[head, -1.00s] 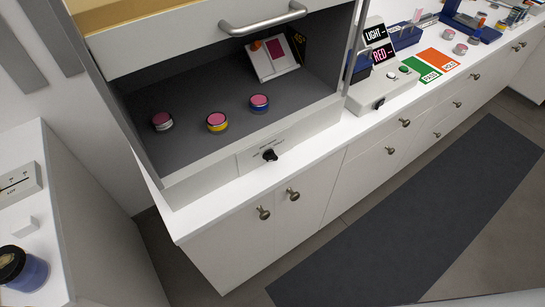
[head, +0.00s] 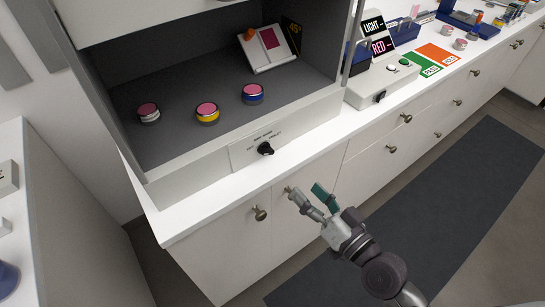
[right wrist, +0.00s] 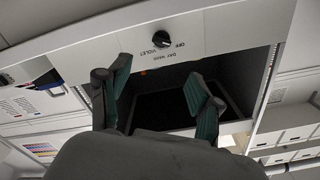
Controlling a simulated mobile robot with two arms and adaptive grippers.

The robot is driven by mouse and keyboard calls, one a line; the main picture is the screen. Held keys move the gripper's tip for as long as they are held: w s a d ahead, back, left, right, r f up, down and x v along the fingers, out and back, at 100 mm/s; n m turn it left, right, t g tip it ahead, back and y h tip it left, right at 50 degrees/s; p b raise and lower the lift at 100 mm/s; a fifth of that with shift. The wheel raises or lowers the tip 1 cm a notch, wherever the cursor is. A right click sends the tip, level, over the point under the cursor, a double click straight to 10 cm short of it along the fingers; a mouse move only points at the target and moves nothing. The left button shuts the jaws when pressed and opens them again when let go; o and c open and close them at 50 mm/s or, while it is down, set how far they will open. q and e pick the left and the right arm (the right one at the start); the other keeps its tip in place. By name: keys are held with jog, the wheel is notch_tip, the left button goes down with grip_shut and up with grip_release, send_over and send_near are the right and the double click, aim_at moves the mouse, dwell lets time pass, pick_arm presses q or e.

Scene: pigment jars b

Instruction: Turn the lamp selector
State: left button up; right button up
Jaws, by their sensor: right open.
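The lamp selector (head: 265,149) is a black knob on the white front panel of the light booth, with small printed labels around it. It also shows in the right wrist view (right wrist: 160,39), beyond the fingers and upside down, with the labels partly legible. My right gripper (head: 305,192) is open and empty, with green pads on its fingers. It is in front of the cabinet doors, below and to the right of the knob and apart from it. Its spread fingers also show in the right wrist view (right wrist: 156,76). My left gripper is not in view.
Three pink-topped jars, white (head: 149,113), yellow (head: 207,113) and blue (head: 253,94), stand in the booth near a tilted card stand (head: 271,50). A control box (head: 378,86) with its own black knob stands to the right. Cabinet pulls (head: 260,213) stick out below the counter.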

aim_at(270, 152)
jog(key=p+x, duration=0.3)
jog(key=x, duration=1)
jog(key=shift+w+a+r, duration=0.2)
jog(key=shift+w, duration=0.15)
jog(key=c, duration=1.1)
jog(key=shift+c, duration=0.2)
